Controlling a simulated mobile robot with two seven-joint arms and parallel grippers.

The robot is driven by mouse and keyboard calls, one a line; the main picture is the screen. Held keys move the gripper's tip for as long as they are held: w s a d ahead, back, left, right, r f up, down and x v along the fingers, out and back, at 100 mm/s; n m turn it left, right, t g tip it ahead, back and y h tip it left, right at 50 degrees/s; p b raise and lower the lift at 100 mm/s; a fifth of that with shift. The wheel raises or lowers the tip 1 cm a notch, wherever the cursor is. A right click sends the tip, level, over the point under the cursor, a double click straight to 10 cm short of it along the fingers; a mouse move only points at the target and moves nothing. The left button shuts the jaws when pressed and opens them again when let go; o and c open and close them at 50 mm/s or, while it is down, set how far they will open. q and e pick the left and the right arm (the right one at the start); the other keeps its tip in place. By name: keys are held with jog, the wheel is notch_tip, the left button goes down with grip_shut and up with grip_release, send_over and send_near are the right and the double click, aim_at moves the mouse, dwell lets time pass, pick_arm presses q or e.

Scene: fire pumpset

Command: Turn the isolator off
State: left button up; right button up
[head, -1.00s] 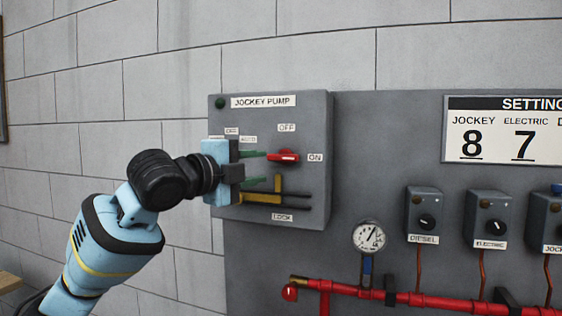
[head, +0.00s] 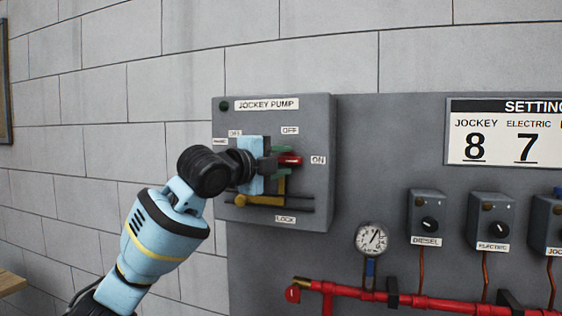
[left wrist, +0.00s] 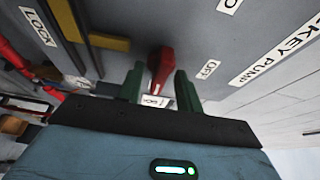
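The isolator is a red handle (head: 291,160) on the grey JOCKEY PUMP box (head: 320,130). It lies level, with its end towards the ON label (head: 318,160); the OFF label (head: 290,130) is above it. My left gripper (head: 281,161) is at the box front, its green fingers above and below the handle. In the left wrist view the red handle (left wrist: 161,67) stands between the two fingers (left wrist: 160,80), with narrow gaps showing on both sides. The gripper is open. My right gripper is not in view.
A yellow lock bar (head: 264,201) sits in a slot just below the handle, above the LOCK label (head: 285,219). A gauge (head: 372,239), a red pipe (head: 440,304) and a DIESEL switch box (head: 425,215) are right and below.

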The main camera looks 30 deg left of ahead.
pick_arm(q)
jog(key=c, duration=0.6)
jog(key=shift+n, duration=0.3)
jog(key=n, duration=0.2)
jog(key=n+t, duration=0.1)
jog(key=shift+f+n+t, duration=0.2)
jog(key=shift+n+t, duration=0.1)
jog(key=shift+n, duration=0.1)
jog(key=n+t+y, duration=0.1)
jog(key=n, duration=0.3)
jog(key=shift+w+d+f, duration=0.1)
jog(key=n+t+y, duration=0.1)
jog(key=n, duration=0.2)
jog(key=n+y, duration=0.2)
jog(key=n, duration=0.2)
jog(key=shift+d+t, duration=0.15)
jog(key=shift+t, duration=0.25)
jog(key=shift+n+y, duration=0.95)
jog(key=shift+n, duration=0.8)
jog(key=shift+n+y, duration=0.95)
jog(key=shift+n, duration=0.8)
